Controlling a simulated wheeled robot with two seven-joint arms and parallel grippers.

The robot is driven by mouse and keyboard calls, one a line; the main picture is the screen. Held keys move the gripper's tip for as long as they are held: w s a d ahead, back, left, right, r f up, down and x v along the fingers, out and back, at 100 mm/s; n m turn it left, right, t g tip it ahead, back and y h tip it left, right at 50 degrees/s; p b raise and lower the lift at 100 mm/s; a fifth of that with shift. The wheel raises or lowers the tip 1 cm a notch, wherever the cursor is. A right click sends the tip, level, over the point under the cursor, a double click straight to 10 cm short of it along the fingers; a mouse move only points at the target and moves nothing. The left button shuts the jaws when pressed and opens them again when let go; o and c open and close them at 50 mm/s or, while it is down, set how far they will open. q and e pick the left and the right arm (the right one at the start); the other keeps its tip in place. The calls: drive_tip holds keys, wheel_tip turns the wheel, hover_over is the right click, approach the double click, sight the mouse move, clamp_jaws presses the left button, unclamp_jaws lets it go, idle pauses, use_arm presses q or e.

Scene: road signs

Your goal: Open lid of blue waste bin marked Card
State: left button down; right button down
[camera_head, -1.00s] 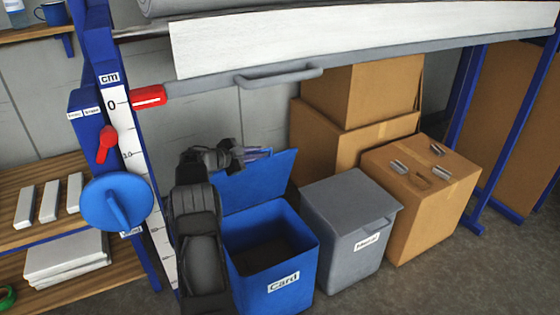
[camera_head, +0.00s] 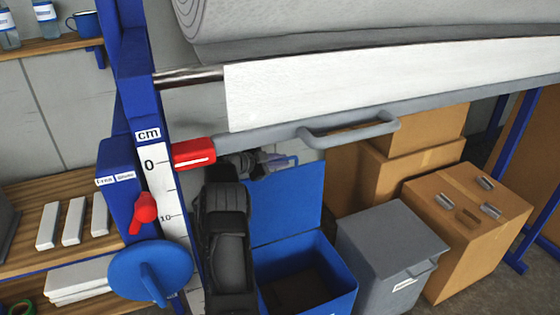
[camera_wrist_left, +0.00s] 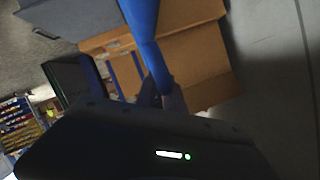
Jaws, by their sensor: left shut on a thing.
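The blue bin (camera_head: 330,299) stands on the floor at the bottom middle of the head view, with its Card label out of frame. Its blue lid (camera_head: 285,208) is swung up and stands nearly upright at the back, so the dark inside shows. My left gripper (camera_head: 284,162) is at the lid's top edge, shut on it. In the left wrist view the lid (camera_wrist_left: 143,25) runs down as a blue strip to my left fingers (camera_wrist_left: 163,97). My left arm hides the bin's left side. My right gripper is in neither view.
A grey bin (camera_head: 385,255) with a closed lid stands right of the blue one. Cardboard boxes (camera_head: 465,245) are behind and right. A grey handle bar (camera_head: 350,128) and white panel (camera_head: 390,85) hang above. A blue post with a wheel (camera_head: 150,270) stands left.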

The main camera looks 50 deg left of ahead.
use_arm(q)
drive_tip(key=c, duration=1.5)
unclamp_jaws()
drive_tip(key=shift+f, duration=0.2)
drive_tip(key=shift+o, duration=0.2)
drive_tip(key=shift+r, duration=0.1)
wheel_tip(320, 180, up, 10)
drive_tip(key=shift+f, duration=0.1)
